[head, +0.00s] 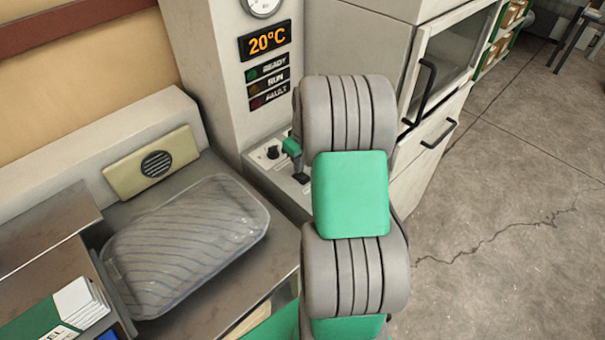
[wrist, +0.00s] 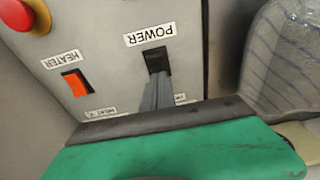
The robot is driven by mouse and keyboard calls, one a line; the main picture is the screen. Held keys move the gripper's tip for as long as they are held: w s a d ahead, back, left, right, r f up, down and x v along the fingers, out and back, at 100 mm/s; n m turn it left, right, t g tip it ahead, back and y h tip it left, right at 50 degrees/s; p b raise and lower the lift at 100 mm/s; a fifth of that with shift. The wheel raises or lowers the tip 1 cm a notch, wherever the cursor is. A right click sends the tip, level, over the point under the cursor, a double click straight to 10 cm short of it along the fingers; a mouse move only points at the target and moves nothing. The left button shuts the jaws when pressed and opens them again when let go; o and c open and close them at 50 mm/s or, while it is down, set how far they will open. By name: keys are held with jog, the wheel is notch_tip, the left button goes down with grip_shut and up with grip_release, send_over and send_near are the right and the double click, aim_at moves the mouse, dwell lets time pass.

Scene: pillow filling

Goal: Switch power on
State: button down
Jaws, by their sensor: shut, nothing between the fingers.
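The power switch (wrist: 155,58) is a small black rocker under an upside-down POWER label (wrist: 150,34) in the wrist view. It shows no lit colour. My gripper (wrist: 157,82) is shut and empty, its grey fingers pointing at the switch. The fingertips overlap the lower part of the switch in the picture; I cannot tell whether they touch it. In the head view my gripper (head: 302,178) is low over the control panel (head: 262,158), partly hidden behind my arm. The power switch cannot be made out there.
An orange-red heater switch (wrist: 75,83) and a red push button (wrist: 17,15) are on the same panel. A display (head: 265,40) reads 20°C above dim READY, RUN and FAULT lamps. A striped clear-wrapped pillow (head: 185,240) lies left. Open floor (head: 500,220) is at right.

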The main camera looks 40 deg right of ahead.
jog(key=shift+r+p, duration=1.5)
jog(key=shift+r, duration=1.45)
